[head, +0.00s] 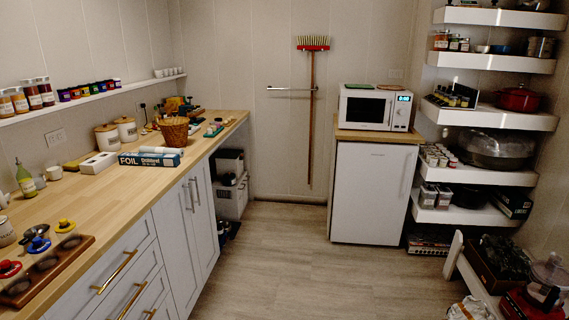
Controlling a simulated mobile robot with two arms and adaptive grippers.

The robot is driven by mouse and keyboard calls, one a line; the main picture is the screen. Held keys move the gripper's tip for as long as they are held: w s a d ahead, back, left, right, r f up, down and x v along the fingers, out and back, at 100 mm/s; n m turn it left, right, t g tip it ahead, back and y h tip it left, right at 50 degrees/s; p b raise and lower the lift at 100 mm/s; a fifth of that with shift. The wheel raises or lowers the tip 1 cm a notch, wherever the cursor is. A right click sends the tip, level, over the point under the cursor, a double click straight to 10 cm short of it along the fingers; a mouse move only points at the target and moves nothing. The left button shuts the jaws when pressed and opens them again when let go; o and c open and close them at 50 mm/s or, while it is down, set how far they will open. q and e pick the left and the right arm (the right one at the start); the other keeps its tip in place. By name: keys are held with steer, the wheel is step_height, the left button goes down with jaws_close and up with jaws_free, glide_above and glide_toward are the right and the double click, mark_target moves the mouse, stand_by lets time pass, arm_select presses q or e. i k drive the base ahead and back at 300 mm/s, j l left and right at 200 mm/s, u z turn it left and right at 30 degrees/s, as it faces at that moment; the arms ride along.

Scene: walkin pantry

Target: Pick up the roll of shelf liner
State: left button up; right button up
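I cannot make out for certain a roll of shelf liner in the head view. On the left counter (105,205), a blue box marked FOIL (140,159) lies with a pale long item (160,150) just behind it. A white box (98,163) lies to its left, and a tan elongated item (75,164) shows partly behind that box. Either long item is too small to identify. Neither of my grippers is in view.
A wicker basket (174,132), canisters (126,129) and a wooden tray (45,270) stand on the counter. A microwave (365,108) tops a white fridge (370,193). Shelves line the right; a bench (473,272) stands at lower right. The middle floor (310,260) is clear.

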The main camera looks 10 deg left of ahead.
mark_target(142, 148)
steer(key=i+u, duration=0.15)
steer(key=i, duration=0.45)
steer(key=i+l+u, duration=0.15)
steer(key=i, duration=0.4)
steer(key=i+l+u, duration=0.15)
steer(key=i, duration=0.4)
steer(key=i+l, duration=0.05)
steer(key=l, duration=0.05)
